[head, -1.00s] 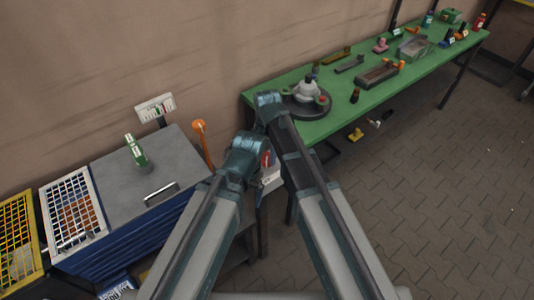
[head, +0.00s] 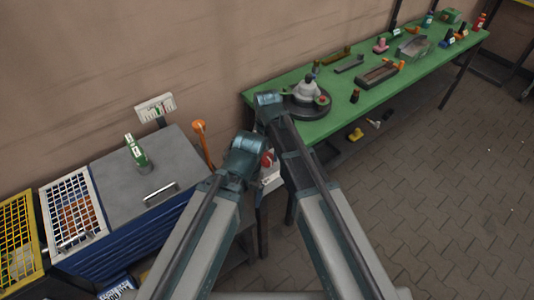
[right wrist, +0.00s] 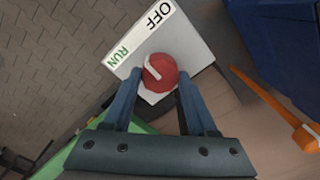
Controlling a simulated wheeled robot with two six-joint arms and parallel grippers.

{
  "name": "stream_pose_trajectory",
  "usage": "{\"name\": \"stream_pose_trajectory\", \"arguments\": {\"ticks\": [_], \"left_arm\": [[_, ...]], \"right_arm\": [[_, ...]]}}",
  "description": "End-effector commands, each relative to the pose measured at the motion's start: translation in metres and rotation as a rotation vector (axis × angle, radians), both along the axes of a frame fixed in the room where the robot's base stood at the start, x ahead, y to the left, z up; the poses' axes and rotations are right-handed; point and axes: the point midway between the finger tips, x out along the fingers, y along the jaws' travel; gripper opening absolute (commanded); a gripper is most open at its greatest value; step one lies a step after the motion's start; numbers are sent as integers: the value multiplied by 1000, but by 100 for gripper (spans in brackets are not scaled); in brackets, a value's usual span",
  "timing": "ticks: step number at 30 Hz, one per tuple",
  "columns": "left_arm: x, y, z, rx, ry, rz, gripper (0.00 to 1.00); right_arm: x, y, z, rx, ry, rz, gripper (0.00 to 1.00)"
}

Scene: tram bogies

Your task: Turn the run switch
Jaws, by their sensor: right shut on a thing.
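The run switch is a round red knob (right wrist: 160,73) with a white mark, on a pale box (right wrist: 190,45) whose label reads OFF and RUN. In the right wrist view the white mark lies on the knob's left side, nearer RUN than OFF; I cannot tell its exact setting. My right gripper (right wrist: 158,84) is shut on the knob, one blue finger on each side. In the head view, the red knob (head: 267,160) and pale box (head: 271,181) show between my arms, partly hidden by them.
A green workbench (head: 330,122) with several parts runs to the back right. A grey-topped blue cabinet (head: 105,165) with a green bottle (head: 136,150) stands at left. An orange-handled lever (head: 200,130) rises near the box. Paved floor at right is mostly open.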

Motion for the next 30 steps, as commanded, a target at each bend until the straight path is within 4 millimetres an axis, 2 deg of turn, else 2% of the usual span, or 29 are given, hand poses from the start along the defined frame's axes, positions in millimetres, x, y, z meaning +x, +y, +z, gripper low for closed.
{"name": "stream_pose_trajectory", "arguments": {"ticks": [18, 30], "left_arm": [[0, 0, 0, 0, 0, 0, 88], [0, 0, 0, 0, 0, 0, 88]], "right_arm": [[0, 0, 0, 0, 0, 541, 2], [0, 0, 0, 0, 0, 721, 2]]}}
